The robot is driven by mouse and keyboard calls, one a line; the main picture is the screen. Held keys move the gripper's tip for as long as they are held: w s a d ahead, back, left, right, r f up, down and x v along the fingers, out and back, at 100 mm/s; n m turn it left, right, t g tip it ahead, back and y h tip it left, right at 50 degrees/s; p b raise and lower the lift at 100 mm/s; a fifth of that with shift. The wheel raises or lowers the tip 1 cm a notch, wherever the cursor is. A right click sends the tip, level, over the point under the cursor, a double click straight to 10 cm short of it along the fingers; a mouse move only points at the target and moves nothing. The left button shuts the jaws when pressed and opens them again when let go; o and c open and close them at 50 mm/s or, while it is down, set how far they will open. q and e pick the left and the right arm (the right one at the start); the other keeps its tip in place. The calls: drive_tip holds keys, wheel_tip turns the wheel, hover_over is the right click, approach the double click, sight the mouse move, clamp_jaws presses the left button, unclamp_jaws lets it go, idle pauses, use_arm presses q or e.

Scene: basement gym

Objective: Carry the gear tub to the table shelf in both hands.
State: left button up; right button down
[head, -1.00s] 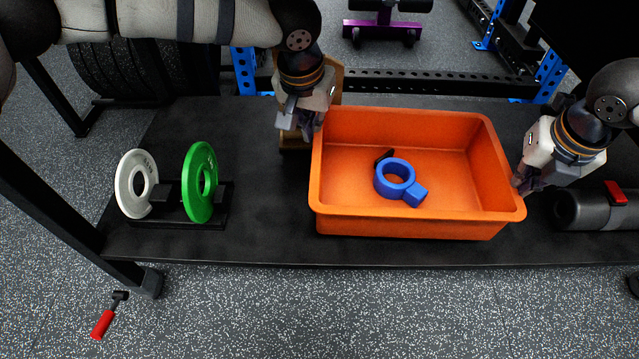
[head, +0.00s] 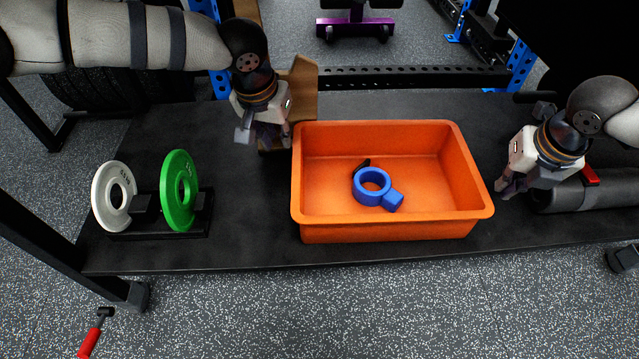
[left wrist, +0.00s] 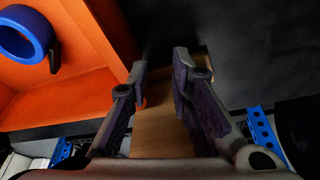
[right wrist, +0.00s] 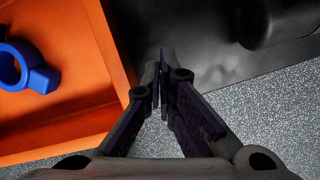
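The orange gear tub (head: 395,229) stands upright on a black table shelf (head: 245,225), with a blue ring-shaped piece (head: 371,187) and a small black item inside. The tub also shows in the left wrist view (left wrist: 80,92) and right wrist view (right wrist: 75,128). My left gripper (head: 268,138) is just outside the tub's left wall; its fingers (left wrist: 158,65) are apart with nothing between them. My right gripper (head: 504,188) is just off the tub's right rim; its fingertips (right wrist: 159,75) are together or nearly so, and empty. Neither gripper holds the tub.
A green plate (head: 179,190) and a white plate (head: 113,197) stand in a holder on the left. A wooden piece (head: 303,85) stands behind my left gripper. A dark roll (head: 590,196) lies on the right. A red-handled tool (head: 90,340) is below left.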

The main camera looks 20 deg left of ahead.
use_arm(q)
drive_tip(key=shift+a, duration=0.2)
use_arm(e)
drive_tip(key=c, duration=1.9)
unclamp_jaws()
drive_tip(key=shift+d, duration=0.15)
use_arm(q)
drive_tip(key=v, duration=1.2)
use_arm(e)
drive_tip(key=v, duration=1.2)
